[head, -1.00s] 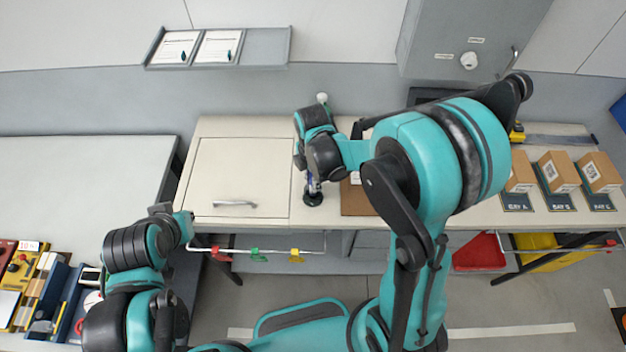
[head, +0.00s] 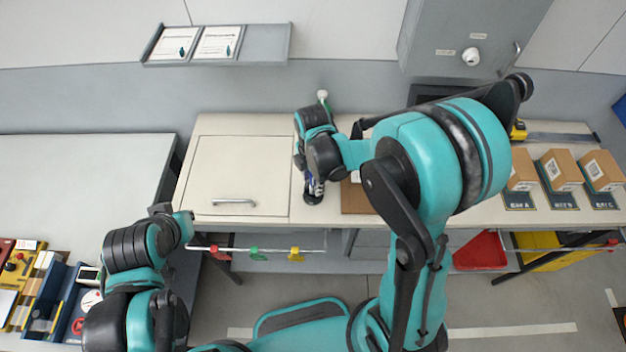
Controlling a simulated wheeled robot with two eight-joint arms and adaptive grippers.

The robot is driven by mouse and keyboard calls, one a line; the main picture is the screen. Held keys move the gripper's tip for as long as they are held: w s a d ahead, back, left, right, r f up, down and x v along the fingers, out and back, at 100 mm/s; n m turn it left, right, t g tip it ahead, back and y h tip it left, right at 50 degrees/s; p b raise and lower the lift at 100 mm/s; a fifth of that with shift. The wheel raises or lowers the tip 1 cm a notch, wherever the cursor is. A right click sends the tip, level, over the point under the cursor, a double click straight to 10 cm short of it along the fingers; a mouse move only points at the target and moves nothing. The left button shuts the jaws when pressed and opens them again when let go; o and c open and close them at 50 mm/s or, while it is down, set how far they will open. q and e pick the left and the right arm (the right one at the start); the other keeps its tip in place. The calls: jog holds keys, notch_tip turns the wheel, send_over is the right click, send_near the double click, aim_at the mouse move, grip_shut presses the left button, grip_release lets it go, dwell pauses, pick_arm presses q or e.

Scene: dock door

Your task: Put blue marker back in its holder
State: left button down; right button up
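My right gripper (head: 314,186) is over the worktop, pointing down at a small round black base (head: 312,198), which looks like the marker holder. A small dark blue bit (head: 309,184) shows at the fingers and may be the blue marker. It is too small and covered to tell whether it is gripped or stands in the base. The fingers' opening is not clear. My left gripper (head: 185,228) is at the lower left, in front of the worktop's left corner and away from the holder. Its fingers are not clearly seen.
A cabinet lid with a handle (head: 233,202) is left of the holder. A brown board (head: 356,198) lies right of it, partly behind my arm. Cartons (head: 560,170) stand on the right. A rail with coloured tags (head: 258,254) runs below the front edge.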

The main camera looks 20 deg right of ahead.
notch_tip(320, 180, up, 12)
jog(key=s+d+f+m+t+b, duration=0.1)
jog(key=s+f+m+t+b, duration=0.1)
jog(key=s+f+m+b, duration=0.1)
jog(key=s+d+f+m+t+b, duration=0.2)
jog(key=f+m+b, duration=0.3)
jog(key=m, duration=0.5)
jog(key=s+d+f+m+t+b, duration=0.1)
jog(key=s+f+m+t+b, duration=0.1)
jog(key=s+f+m+b, duration=0.2)
jog(key=shift+s+d+m+b, duration=0.1)
jog(key=shift+s+m+b, duration=0.1)
jog(key=shift+m+b, duration=0.5)
jog(key=shift+s+d+m+b, duration=0.1)
jog(key=shift+s+m+b, duration=0.1)
jog(key=shift+m+b, duration=0.5)
jog(key=shift+s+d+f+m+t+b, duration=0.15)
jog(key=shift+f+m+t+b, duration=0.1)
jog(key=shift+m, duration=0.25)
jog(key=shift+s+f+m+t+b, duration=0.1)
jog(key=shift+f+m+t, duration=0.15)
jog(key=shift+m, duration=0.25)
